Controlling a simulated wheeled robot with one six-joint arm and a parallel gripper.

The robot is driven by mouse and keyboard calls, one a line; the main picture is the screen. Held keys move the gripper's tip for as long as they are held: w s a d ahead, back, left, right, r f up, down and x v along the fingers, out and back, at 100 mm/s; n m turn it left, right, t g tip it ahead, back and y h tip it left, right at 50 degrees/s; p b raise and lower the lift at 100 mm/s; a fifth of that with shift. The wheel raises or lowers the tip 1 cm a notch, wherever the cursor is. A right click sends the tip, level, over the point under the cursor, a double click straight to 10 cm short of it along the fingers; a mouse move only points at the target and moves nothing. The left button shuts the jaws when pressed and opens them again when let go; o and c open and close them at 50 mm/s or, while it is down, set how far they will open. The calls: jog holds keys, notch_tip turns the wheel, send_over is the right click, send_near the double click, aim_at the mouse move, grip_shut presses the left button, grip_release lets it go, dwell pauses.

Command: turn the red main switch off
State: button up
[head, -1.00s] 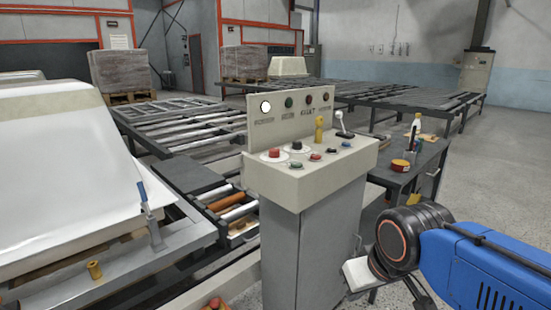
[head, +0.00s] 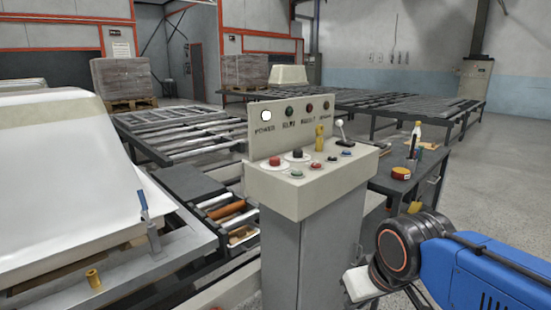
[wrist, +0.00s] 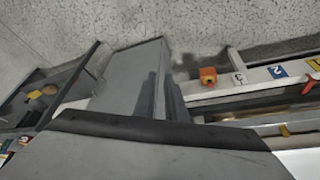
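The grey control console (head: 312,190) stands mid-picture in the head view. My arm enters the head view at the right, beside the console. A grey, black-edged surface fills the bottom of the wrist view, possibly my gripper; no fingertips can be made out.
A dark side table (head: 405,178) with tape and tools stands right of the console. A large white shell (head: 65,180) and a roller frame (head: 170,130) lie to the left. Open floor (head: 490,190) is at the right. A blue label (wrist: 278,71) is on the rail.

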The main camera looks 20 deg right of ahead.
jog(key=o, duration=0.7)
jog(key=shift+w+a+r, duration=0.1)
jog(key=shift+w+r, duration=0.35)
jog(key=shift+r, duration=0.15)
jog(key=shift+w+r, duration=0.4)
jog(key=shift+r, duration=0.2)
jog(key=shift+o, duration=0.2)
notch_tip(320, 180, up, 33)
jog(key=m+h, duration=0.2)
jog(key=m, duration=0.3)
send_over(275, 158)
jog(key=s+a, duration=0.3)
jog(key=s, duration=0.3)
jog(key=shift+g, duration=0.4)
jog(key=x, duration=1.6)
jog(key=shift+f, duration=0.3)
jog(key=c, duration=1.1)
